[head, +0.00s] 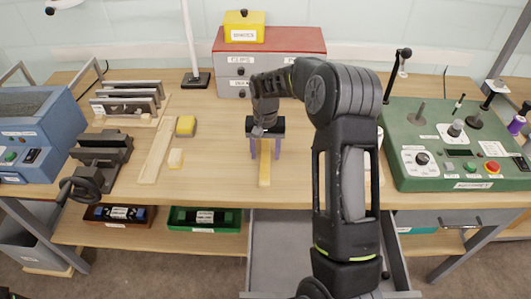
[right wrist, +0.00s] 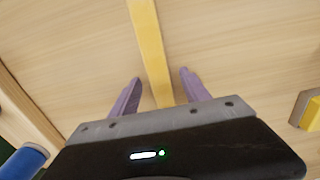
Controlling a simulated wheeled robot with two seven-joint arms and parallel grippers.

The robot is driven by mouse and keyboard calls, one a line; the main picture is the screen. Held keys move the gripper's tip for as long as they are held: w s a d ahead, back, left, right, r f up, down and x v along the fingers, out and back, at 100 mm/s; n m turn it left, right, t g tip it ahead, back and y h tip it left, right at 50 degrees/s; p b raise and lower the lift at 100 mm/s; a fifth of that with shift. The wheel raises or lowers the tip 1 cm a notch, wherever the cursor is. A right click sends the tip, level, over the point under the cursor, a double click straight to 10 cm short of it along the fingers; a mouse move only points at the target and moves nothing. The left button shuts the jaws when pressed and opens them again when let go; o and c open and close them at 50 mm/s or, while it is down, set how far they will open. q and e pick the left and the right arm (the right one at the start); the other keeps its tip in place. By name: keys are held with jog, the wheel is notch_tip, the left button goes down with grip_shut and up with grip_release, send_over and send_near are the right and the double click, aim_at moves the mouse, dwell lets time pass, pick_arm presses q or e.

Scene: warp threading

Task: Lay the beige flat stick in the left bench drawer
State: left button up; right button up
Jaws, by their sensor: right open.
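A beige-yellow flat stick (head: 265,174) lies on the wooden bench top, pointing towards the front edge. My right gripper (head: 265,154) is over its far part, with purple fingers pointing down. In the right wrist view the stick (right wrist: 148,45) runs between the two open fingers (right wrist: 158,92), with a gap on each side. Whether the fingertips touch the bench cannot be told. A grey drawer (head: 278,240) under the middle of the bench is pulled open; the part seen is empty, and my right arm covers some of it. My left gripper is not in view.
A vice (head: 100,160) stands further left. A green control box (head: 450,145) fills the right end. A drawer with a handle (head: 440,222) sits below it.

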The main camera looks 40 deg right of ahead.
grip_shut()
dwell(0.6)
